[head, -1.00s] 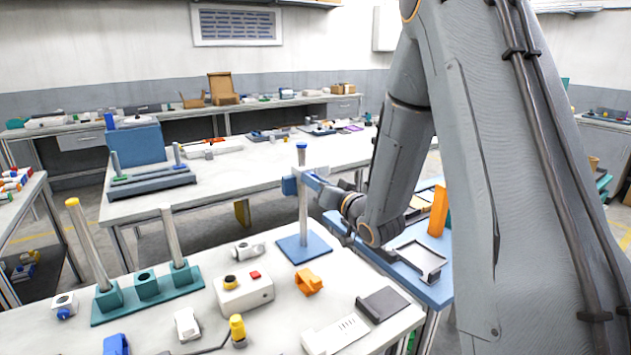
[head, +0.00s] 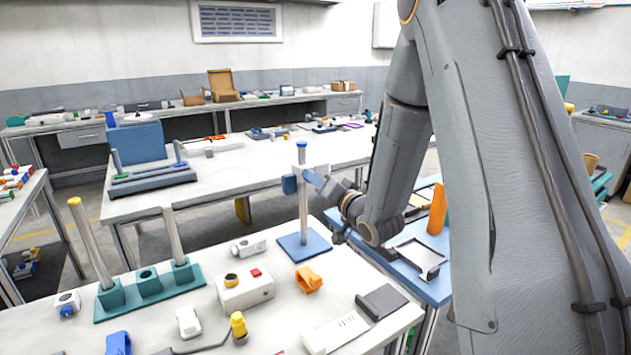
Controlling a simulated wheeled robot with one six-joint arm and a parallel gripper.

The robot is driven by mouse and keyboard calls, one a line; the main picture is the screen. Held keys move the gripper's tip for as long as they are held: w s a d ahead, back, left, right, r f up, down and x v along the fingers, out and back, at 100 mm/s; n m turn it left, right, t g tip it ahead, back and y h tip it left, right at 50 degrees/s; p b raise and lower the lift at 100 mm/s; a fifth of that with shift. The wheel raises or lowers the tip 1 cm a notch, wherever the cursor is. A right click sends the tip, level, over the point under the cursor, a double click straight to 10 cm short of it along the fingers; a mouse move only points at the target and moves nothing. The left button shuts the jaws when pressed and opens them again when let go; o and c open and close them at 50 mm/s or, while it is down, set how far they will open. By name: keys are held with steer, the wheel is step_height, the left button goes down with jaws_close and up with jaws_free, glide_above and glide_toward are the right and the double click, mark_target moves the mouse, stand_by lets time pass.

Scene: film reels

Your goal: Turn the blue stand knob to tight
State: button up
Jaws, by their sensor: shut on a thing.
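The blue stand has a flat blue base plate (head: 305,248) and an upright grey post (head: 303,215) with a blue cap. My gripper (head: 312,176) is at the post at the block's height, coming from the right. Its jaws are shut on the stand's knob, which they hide almost wholly. The knob's marking cannot be read from here.
A teal rack (head: 150,303) with a yellow-topped rod, a white box with buttons (head: 244,291) and an orange piece (head: 308,280) share the white table. A blue table (head: 430,290) with a grey tray lies under my arm at the right.

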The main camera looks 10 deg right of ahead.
steer(key=shift+d, duration=0.1)
steer(key=o, duration=1.1)
steer(key=shift+c, duration=0.2)
steer(key=b+v, duration=0.1)
steer(key=v, duration=0.6)
steer(key=shift+s+d+b, duration=0.15)
steer(key=shift+s+b, duration=0.2)
steer(key=shift+b, duration=0.05)
